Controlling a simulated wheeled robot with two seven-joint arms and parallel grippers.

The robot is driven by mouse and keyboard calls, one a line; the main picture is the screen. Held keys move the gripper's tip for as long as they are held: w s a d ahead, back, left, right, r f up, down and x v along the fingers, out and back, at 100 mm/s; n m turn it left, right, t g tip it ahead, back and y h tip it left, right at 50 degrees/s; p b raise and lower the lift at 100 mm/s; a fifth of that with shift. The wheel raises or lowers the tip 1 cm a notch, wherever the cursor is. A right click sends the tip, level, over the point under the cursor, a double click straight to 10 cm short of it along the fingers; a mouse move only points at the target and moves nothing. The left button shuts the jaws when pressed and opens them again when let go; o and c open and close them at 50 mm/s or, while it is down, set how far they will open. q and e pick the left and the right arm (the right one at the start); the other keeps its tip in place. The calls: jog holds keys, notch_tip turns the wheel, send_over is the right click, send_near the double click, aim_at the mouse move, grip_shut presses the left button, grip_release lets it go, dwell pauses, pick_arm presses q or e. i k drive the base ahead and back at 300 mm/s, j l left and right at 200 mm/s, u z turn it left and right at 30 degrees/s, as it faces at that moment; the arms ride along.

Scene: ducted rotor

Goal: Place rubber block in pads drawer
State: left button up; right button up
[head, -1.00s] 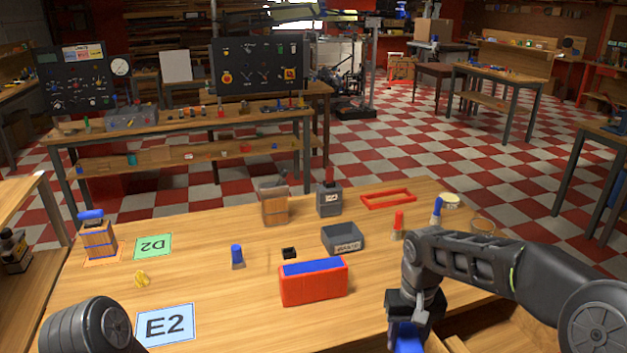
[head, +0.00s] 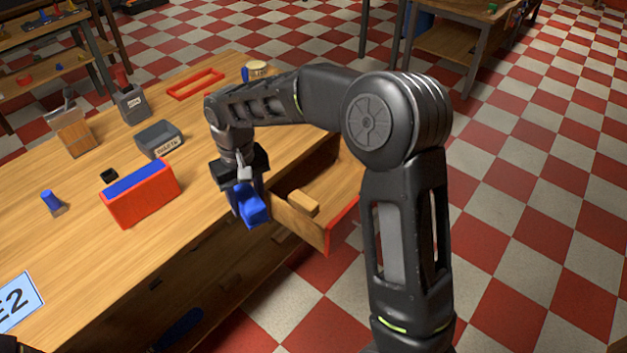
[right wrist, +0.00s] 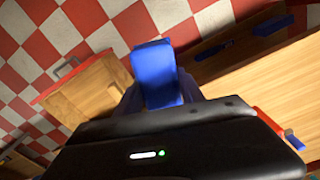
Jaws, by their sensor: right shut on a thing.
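My right gripper (head: 240,187) is shut on a blue block (head: 252,208), which looks like the rubber block. The same block fills the middle of the right wrist view (right wrist: 156,76), with part of it hidden between the fingers. A wooden drawer (head: 297,221) with a red-edged front is pulled out from the table, just right of and below the gripper in the head view. In the right wrist view a wooden drawer (right wrist: 92,92) lies left of the blue block. I cannot read any label on it.
On the table (head: 75,210) stand a red box with a blue top (head: 140,193), a grey bin (head: 159,139) and a small black block (head: 109,174). A red frame (head: 196,84) lies farther back. Checkered floor (head: 530,220) is open to the right.

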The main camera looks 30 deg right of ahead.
aim_at(339, 195)
jog(key=i+l+u, duration=0.1)
jog(key=l+u, duration=0.2)
jog(key=l, duration=0.6)
jog(key=l+u, duration=0.25)
jog(key=l, duration=0.7)
